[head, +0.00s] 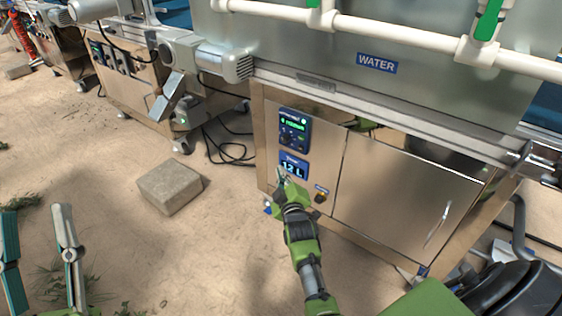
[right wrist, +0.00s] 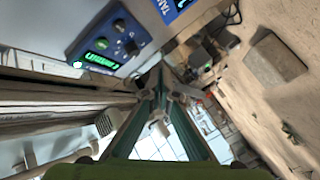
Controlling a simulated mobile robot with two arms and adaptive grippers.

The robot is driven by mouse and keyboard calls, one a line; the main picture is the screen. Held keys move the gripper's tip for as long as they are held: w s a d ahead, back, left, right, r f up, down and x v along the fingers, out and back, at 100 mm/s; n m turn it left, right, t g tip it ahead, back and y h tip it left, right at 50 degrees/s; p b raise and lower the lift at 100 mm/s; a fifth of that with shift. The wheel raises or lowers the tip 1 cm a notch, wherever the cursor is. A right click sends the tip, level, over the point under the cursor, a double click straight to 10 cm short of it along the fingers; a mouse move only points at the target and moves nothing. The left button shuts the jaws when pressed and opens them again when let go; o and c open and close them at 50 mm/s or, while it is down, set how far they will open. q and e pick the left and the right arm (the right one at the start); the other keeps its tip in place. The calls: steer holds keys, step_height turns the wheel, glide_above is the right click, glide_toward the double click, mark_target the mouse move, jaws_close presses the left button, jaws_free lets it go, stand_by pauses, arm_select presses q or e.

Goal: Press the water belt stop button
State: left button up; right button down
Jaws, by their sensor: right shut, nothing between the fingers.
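The blue control panel (head: 294,131) with a green lit display is on the metal front of the water unit, under the WATER sign (head: 377,63). The right wrist view shows the panel (right wrist: 110,46) turned, with a black knob (right wrist: 131,47) and a small dark button (right wrist: 119,25). I cannot read which control is the stop button. My right gripper (head: 281,173) is shut and empty, in front of the 12 L display (head: 294,164) below the panel. Its fingertips (right wrist: 160,70) appear apart from the panel's controls. My left gripper (head: 38,213) is open and empty at the lower left.
A dark switch (head: 320,197) sits right of my right gripper. A cabinet door (head: 399,195) is further right. A grey block (head: 170,187) lies on the floor, and black cables (head: 230,152) lie beside the unit. A motor (head: 205,58) juts out above left.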

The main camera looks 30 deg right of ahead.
arm_select(q)
steer(key=shift+s+a+r+t, duration=0.5)
steer(key=shift+s+a+r, duration=0.35)
steer(key=shift+s+r, duration=0.25)
arm_select(e)
steer(key=shift+w+a+r, duration=0.15)
steer(key=shift+w+r, duration=0.2)
steer(key=shift+r, duration=0.2)
arm_select(q)
steer(key=shift+s, duration=0.1)
